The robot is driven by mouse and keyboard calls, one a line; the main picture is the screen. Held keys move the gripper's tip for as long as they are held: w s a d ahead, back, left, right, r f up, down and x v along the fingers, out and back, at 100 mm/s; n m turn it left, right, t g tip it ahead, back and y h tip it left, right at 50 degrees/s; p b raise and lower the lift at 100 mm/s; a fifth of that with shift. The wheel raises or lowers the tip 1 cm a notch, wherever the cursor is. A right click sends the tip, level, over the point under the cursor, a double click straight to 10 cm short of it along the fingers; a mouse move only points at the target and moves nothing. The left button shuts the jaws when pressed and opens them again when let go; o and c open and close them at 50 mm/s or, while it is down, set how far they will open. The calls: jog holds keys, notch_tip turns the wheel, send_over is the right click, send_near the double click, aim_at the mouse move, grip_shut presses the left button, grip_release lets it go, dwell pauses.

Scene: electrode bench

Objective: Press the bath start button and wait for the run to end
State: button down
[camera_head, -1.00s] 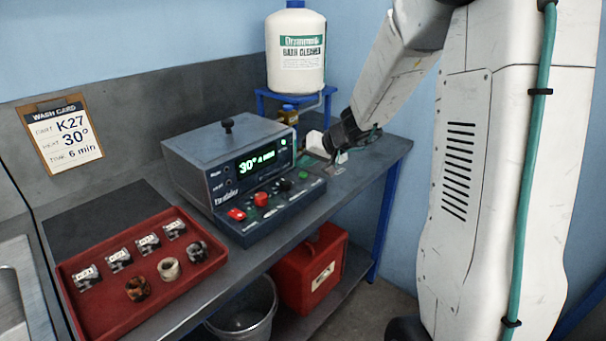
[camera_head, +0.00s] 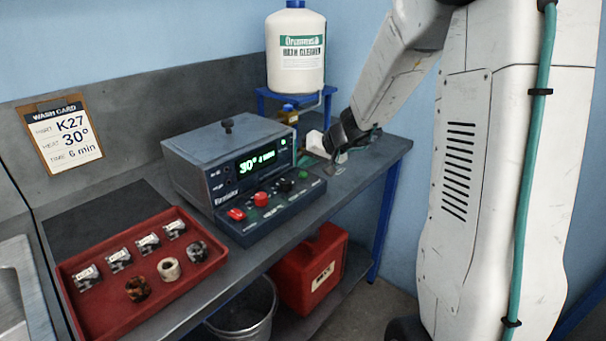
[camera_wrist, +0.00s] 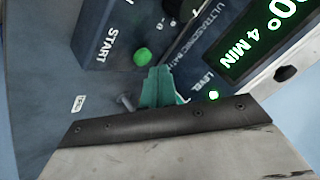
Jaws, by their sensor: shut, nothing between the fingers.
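The ultrasonic bath (camera_head: 200,165) is a grey box with a front control panel. Its green START button (camera_head: 303,174) shows at the panel's right end, and also in the wrist view (camera_wrist: 142,57). The lit display (camera_head: 257,162) reads 30° and 4 MIN; part of it shows in the wrist view (camera_wrist: 262,35). A green LEVEL light (camera_wrist: 213,95) is lit. My gripper (camera_head: 335,160) is right of the panel, apart from the button in the head view. Its teal fingers (camera_wrist: 160,86) are shut and empty, their tips pointing near the button.
A red tray (camera_head: 98,318) with several small parts lies left of the bath. A white cleaner bottle (camera_head: 297,60) stands on a blue stand behind. A wash card (camera_head: 62,135) reads K27, 30°, 6 min.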

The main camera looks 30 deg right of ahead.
jog(key=shift+f, duration=0.1)
jog(key=shift+f, duration=0.3)
jog(key=shift+f, duration=0.45)
dwell(0.6)
jog(key=shift+r, duration=0.85)
notch_tip(320, 180, up, 5)
jog(key=shift+r, duration=0.1)
dwell(0.6)
dwell(0.7)
